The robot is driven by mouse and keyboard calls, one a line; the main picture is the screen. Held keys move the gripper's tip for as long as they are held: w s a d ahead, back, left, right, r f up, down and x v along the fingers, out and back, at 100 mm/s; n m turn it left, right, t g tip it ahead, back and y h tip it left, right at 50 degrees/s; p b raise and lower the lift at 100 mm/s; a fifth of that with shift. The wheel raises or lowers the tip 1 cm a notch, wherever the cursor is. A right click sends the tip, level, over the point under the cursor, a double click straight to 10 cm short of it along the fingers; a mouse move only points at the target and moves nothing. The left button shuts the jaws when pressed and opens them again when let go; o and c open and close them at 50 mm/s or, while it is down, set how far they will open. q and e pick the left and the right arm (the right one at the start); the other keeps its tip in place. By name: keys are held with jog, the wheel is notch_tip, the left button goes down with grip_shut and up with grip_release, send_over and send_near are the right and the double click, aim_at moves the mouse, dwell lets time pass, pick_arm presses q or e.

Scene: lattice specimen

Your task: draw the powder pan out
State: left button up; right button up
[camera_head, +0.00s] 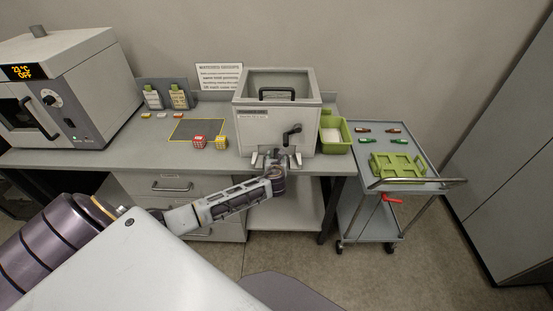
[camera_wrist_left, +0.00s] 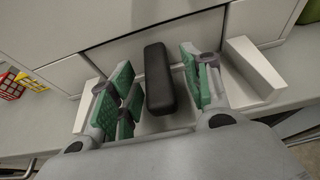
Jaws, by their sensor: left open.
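A light grey box-shaped machine (camera_head: 265,130) stands at the front edge of the bench, with a crank (camera_head: 292,134) on its front. My left gripper (camera_head: 271,158) is at the foot of its front face and hides the low part there. In the left wrist view, a black bar handle (camera_wrist_left: 159,80), which appears to be the powder pan's, stands between the green-padded fingers of my left gripper (camera_wrist_left: 157,84). The fingers are open, one on each side, with gaps to the handle. The pan itself is mostly hidden. My right gripper is not in view.
White blocks (camera_wrist_left: 255,72) flank the fingers. Red (camera_head: 199,142) and yellow (camera_head: 221,142) lattice cubes sit left of the machine. A green bin (camera_head: 346,138) stands to its right, beside a cart (camera_head: 412,156) holding a green rack (camera_head: 398,166). An oven (camera_head: 70,90) is far left.

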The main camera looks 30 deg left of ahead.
pick_arm(q)
jog(key=c, duration=1)
jog(key=shift+c, duration=0.2)
